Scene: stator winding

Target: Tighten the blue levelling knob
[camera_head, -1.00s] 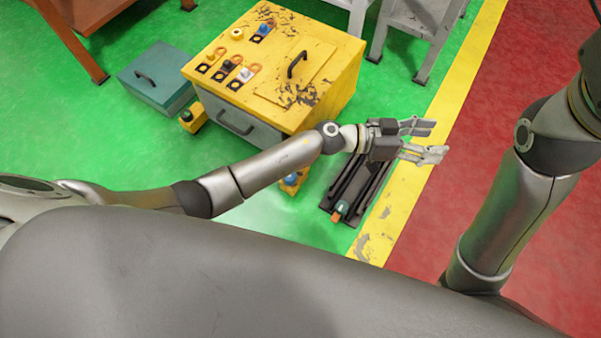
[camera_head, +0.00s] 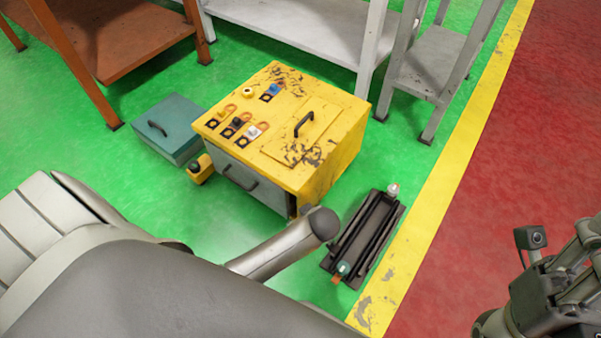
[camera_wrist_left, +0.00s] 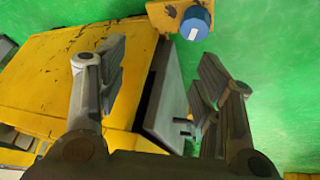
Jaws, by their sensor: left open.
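The blue levelling knob (camera_wrist_left: 194,24) has a white mark and sits on a yellow foot bracket (camera_wrist_left: 168,18), at the top of the left wrist view. My left gripper (camera_wrist_left: 160,75) is open and empty. Its fingers are spread below the knob in that view, apart from it, in front of the cabinet. In the head view my left arm covers the cabinet's near corner, and that knob and the left gripper are hidden. Part of my right gripper (camera_head: 568,285) shows at the lower right; its fingertips are not clear.
The yellow cabinet (camera_head: 340,150) carries small coloured knobs and a black handle on top. A teal box (camera_head: 175,105) stands left of it. A dark tray with rods (camera_head: 335,277) lies right of it. Grey and orange benches stand behind.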

